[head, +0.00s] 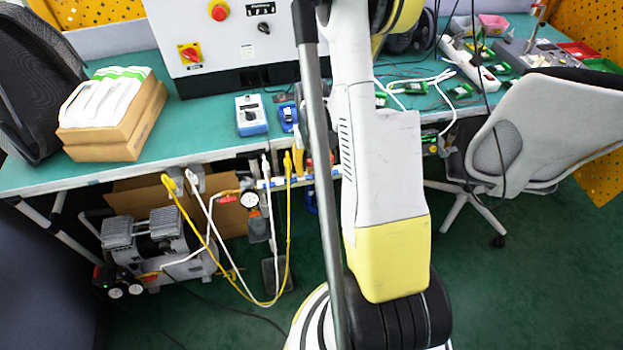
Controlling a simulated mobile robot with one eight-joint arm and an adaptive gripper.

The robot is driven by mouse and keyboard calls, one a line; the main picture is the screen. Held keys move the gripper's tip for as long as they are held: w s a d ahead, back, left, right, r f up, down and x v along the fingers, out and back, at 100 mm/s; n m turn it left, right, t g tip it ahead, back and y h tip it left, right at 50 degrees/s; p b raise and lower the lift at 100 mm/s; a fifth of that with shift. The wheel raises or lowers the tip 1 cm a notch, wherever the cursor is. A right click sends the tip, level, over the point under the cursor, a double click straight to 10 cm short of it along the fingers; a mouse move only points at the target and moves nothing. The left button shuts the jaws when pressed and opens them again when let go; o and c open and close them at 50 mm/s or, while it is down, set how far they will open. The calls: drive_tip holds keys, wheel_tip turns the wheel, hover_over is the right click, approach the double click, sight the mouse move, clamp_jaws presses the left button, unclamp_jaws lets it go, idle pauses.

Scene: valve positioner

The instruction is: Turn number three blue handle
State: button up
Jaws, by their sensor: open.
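A pale pipe manifold (281,182) with small blue parts runs along the front edge of the workbench, left of my arm. Yellow and white hoses hang from it. The blue parts are too small to tell their numbers or which one is number three. Part of the manifold's right side is hidden behind my arm and a grey pole. My white and yellow arm fills the middle of the view. My gripper is not in view.
A green-topped workbench (200,140) carries a white control box (235,40), a cardboard box (135,125) and a small blue-white device (251,115). An air compressor (160,240) stands below. An office chair (500,150) stands right; the floor between is mostly open.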

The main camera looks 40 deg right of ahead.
sight(312, 177)
wheel_tip(312, 177, down, 3)
drive_tip(key=shift+f+b, duration=0.2)
drive_tip(key=shift+b, duration=0.35)
drive_tip(key=shift+c, duration=0.4)
drive_tip(key=c, duration=0.9)
drive_tip(key=shift+o, duration=0.2)
drive_tip(key=shift+s+t+y, duration=0.1)
drive_tip(key=shift+t+y, duration=0.3)
drive_tip(key=shift+y, duration=0.3)
drive_tip(key=o, duration=0.9)
drive_tip(key=shift+o, duration=0.2)
